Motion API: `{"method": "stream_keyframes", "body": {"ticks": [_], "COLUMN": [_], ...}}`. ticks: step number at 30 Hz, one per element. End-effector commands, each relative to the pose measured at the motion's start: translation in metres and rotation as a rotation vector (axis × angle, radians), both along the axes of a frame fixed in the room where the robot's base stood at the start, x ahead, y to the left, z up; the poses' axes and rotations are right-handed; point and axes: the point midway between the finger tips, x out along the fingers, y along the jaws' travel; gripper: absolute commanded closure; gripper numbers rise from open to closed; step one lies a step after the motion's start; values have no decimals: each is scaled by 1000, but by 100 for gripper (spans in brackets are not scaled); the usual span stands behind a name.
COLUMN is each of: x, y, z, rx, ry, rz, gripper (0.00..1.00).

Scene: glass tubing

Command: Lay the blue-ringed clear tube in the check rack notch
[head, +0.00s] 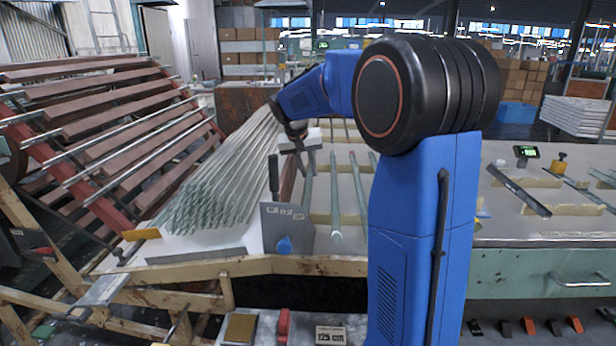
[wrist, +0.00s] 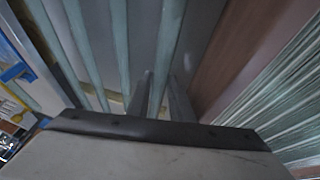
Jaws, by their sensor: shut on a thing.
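My gripper (head: 302,164) is over the left part of the bench, pointing down. In the wrist view its two fingers (wrist: 160,98) are closed about a pale clear tube (wrist: 170,42), which runs away between them. In the head view this tube (head: 308,195) runs from below the fingers toward the bench front. I cannot make out a blue ring on it. Other similar tubes (head: 335,198) lie to its right, apart from it. I cannot single out the check rack notch; wooden supports (head: 562,210) with dark bars and a tube stand on the right bench.
A large pile of glass tubes (head: 215,185) lies left of my gripper. A small green display (head: 525,152) and a yellow piece (head: 562,160) stand at the right. My blue arm hides the bench middle.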

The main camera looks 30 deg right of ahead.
Motion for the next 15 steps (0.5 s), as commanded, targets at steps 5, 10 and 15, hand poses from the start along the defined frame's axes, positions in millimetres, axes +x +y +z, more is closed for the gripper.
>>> {"method": "stream_keyframes", "body": {"ticks": [5,10,15], "x": [0,0,0], "y": [0,0,0], "z": [-22,-23,-24], "rx": [0,-1,-1], "ry": [1,-1,-1], "rz": [-1,0,0], "gripper": [100,100,100]}}
